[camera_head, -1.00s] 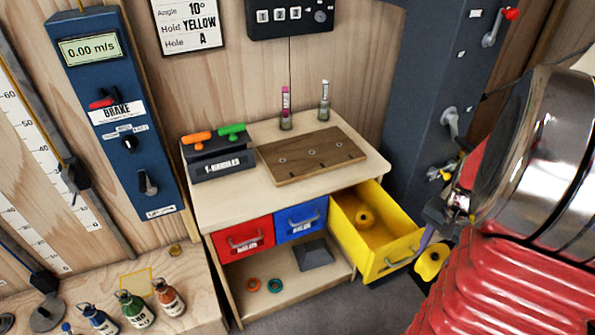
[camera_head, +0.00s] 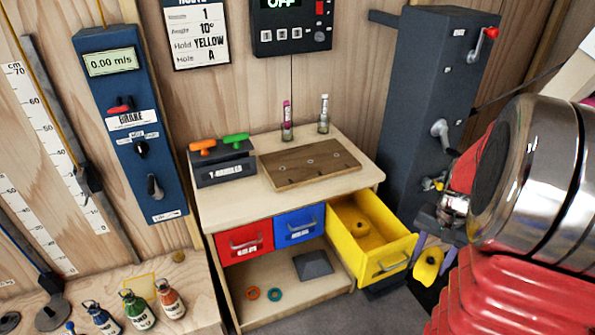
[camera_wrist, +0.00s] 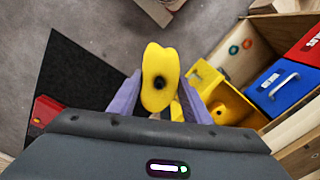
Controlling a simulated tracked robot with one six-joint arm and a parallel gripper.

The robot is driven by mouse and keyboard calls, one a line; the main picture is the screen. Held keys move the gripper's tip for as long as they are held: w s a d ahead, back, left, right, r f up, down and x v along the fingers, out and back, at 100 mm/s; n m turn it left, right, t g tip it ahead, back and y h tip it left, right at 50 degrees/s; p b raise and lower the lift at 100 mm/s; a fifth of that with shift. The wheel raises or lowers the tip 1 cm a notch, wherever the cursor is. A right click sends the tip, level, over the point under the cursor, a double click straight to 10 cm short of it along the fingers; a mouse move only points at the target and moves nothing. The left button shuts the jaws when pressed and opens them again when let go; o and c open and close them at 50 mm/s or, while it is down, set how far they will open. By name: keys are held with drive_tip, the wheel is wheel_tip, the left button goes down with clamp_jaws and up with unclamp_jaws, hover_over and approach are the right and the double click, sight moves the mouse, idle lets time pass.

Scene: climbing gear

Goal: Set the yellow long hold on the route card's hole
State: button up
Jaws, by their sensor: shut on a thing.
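My gripper (camera_wrist: 160,92) is shut on a yellow long hold (camera_wrist: 159,66), a lobed piece with a dark hole, gripped between two purple fingers in the wrist view. In the head view the held hold (camera_head: 428,269) hangs just right of the open yellow drawer (camera_head: 392,262), and the arm partly hides the gripper. Another yellow hold (camera_head: 362,228) lies inside that drawer.
The bench (camera_head: 228,208) also bears a T-handles box (camera_head: 222,170) and two small vials. Red (camera_head: 244,242) and blue (camera_head: 300,223) drawers are shut. A dark cabinet (camera_head: 432,105) with levers stands behind right. Bottles stand on the left shelf.

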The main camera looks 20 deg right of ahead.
drive_tip(key=w+a+r+n, duration=0.1)
drive_tip(key=w+a+n, duration=0.35)
drive_tip(key=w, duration=0.55)
drive_tip(key=w+a+n, duration=0.2)
drive_tip(key=w+a, duration=0.2)
drive_tip(key=a, duration=0.5)
drive_tip(key=w+a+f+n, duration=0.1)
drive_tip(key=w+a+n, duration=0.1)
drive_tip(key=w+a, duration=0.3)
drive_tip(key=w+a+n, duration=0.2)
drive_tip(key=w+a, duration=0.3)
drive_tip(key=a, duration=0.7)
drive_tip(key=shift+a+f+n, duration=0.35)
drive_tip(key=shift+f, duration=0.05)
drive_tip(key=shift+w, duration=0.1)
